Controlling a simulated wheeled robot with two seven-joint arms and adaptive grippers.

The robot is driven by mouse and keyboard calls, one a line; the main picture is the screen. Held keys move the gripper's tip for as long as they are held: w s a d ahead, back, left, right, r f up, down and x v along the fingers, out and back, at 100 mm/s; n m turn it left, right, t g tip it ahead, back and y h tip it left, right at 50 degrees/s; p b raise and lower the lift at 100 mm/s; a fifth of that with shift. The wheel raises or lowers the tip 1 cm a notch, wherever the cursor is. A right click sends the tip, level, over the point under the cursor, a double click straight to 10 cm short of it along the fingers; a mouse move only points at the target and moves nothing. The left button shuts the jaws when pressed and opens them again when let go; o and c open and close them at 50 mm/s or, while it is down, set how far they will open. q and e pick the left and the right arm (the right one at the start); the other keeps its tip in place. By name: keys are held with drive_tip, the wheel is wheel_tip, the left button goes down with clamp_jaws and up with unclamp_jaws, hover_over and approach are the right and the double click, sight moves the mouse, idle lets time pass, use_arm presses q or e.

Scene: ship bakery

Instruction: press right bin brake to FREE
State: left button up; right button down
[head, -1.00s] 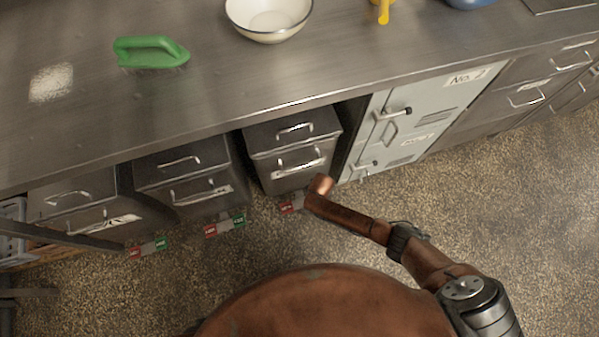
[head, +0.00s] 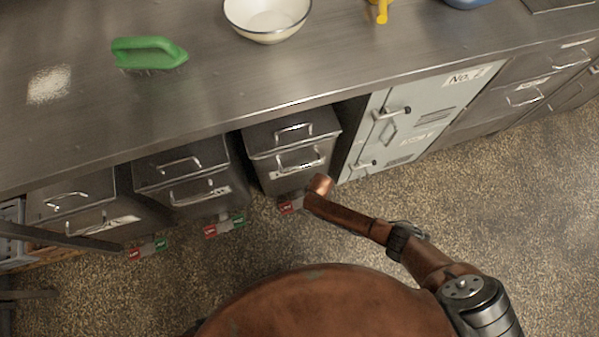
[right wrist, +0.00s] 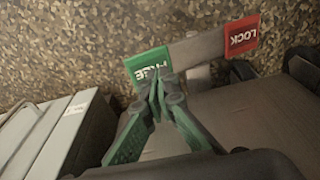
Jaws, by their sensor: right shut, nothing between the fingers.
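The right bin (head: 292,137) is a grey metal bin with two handles under the counter. Its brake pedal shows a red end (head: 285,207) at the bin's foot in the head view; my right arm hides the green end. In the right wrist view the green FREE end (right wrist: 147,66) and the red LOCK end (right wrist: 242,35) sit on a grey bar. My right gripper (right wrist: 160,82) is shut and empty, its fingertips at the lower edge of the FREE end. I cannot tell whether they touch it. My left gripper is not in view.
Two similar bins (head: 180,168) stand to the left, with red and green pedals at their feet. A pale locker (head: 398,120) stands right of the right bin. A bowl (head: 268,15) and a green brush (head: 148,50) are on the counter. The speckled floor is open.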

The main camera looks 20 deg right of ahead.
idle(0.3)
drive_tip(key=shift+f, duration=0.1)
drive_tip(key=shift+f+b, duration=1)
drive_tip(key=shift+f, duration=0.65)
idle(0.9)
drive_tip(key=shift+r, duration=0.1)
drive_tip(key=shift+w+r+p, duration=0.1)
drive_tip(key=shift+r+p, duration=0.7)
drive_tip(key=shift+r, duration=0.15)
drive_tip(key=shift+r+p, duration=2.15)
drive_tip(key=shift+r, duration=0.4)
drive_tip(key=shift+f, duration=0.15)
